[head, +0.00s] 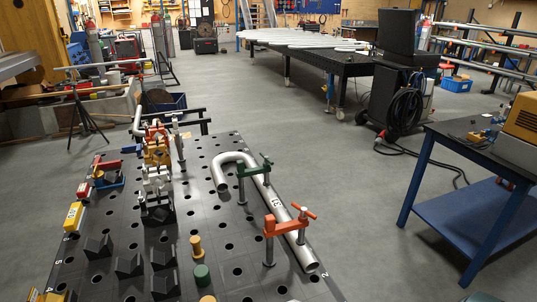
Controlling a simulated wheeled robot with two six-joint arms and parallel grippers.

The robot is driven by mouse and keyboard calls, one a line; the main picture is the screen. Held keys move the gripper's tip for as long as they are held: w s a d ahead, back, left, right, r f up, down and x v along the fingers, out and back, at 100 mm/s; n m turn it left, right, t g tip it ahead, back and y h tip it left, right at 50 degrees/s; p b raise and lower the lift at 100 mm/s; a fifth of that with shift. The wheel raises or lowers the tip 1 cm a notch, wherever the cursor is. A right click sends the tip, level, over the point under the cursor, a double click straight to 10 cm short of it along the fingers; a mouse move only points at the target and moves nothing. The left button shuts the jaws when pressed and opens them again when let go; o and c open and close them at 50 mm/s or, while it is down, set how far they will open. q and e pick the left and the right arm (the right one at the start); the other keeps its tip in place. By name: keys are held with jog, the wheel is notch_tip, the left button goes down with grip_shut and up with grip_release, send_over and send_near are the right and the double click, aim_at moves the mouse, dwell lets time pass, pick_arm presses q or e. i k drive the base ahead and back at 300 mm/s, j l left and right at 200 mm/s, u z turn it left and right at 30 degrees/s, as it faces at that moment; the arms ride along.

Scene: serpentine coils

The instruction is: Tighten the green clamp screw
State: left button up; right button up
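The green clamp (253,170) stands on the dark perforated table (215,205) at the centre of the head view. Its arm reaches over a bent silver pipe (263,190), and its screw is at the upper right end, near the pipe's straight leg. I cannot tell whether the screw touches the pipe. The pipe lies in a U shape, with its bend at the far end. An orange clamp (283,225) stands nearer, over the same straight leg. Neither of my grippers is in view.
A blue-legged bench (465,185) stands to the right, with open grey floor between.

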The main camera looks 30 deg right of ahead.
aim_at(267, 160)
jog(key=l, duration=0.8)
jog(key=k+l, duration=0.15)
jog(key=l, duration=1.45)
jog(key=k, duration=0.05)
